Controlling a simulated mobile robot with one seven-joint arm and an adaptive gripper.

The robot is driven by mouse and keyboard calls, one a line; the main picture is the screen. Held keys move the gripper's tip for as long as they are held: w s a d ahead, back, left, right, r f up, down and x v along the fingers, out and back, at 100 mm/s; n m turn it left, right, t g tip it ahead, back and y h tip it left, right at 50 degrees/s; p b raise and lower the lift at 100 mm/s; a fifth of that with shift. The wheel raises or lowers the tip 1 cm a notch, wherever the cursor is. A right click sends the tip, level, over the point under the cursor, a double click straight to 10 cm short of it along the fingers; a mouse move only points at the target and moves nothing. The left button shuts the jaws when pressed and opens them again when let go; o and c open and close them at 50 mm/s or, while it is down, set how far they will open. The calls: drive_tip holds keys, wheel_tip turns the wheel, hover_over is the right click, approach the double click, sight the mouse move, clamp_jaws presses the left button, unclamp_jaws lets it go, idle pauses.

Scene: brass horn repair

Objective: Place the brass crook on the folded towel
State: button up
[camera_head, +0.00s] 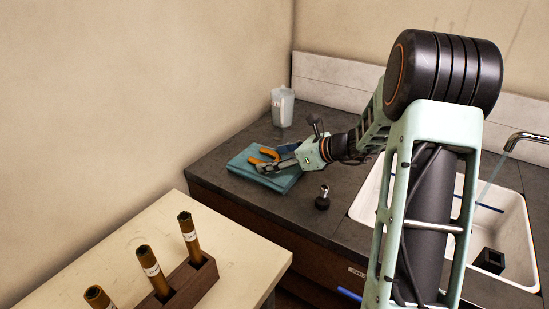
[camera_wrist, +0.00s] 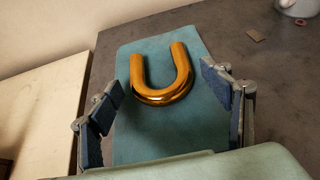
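The brass crook (camera_wrist: 162,93), a shiny golden U-shaped tube, lies on the folded towel (camera_wrist: 135,140), its curve toward my gripper (camera_wrist: 163,92). In the head view the crook (camera_head: 262,155) is partly hidden by my gripper (camera_head: 274,161). The teal towel (camera_head: 240,165) lies on the dark counter near its left end. My gripper is open just above the towel. Its blue-padded fingers stand apart on either side of the crook, with gaps between pads and tube in the wrist view.
A clear jug (camera_head: 283,108) stands behind the towel. A small black-based object (camera_head: 322,200) stands to the right, before the white sink (camera_head: 515,215) with running tap (camera_head: 520,138). A pale table (camera_head: 75,255) holds a wooden rack (camera_head: 190,279) with brown tubes.

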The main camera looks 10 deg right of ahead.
drive_tip(key=shift+r, duration=0.15)
drive_tip(key=shift+s+d+r, duration=0.15)
drive_tip(key=shift+d+r, duration=0.05)
drive_tip(key=shift+d, duration=0.05)
drive_tip(key=p+v, duration=0.1)
drive_tip(key=v, duration=1)
drive_tip(key=shift+s, duration=0.2)
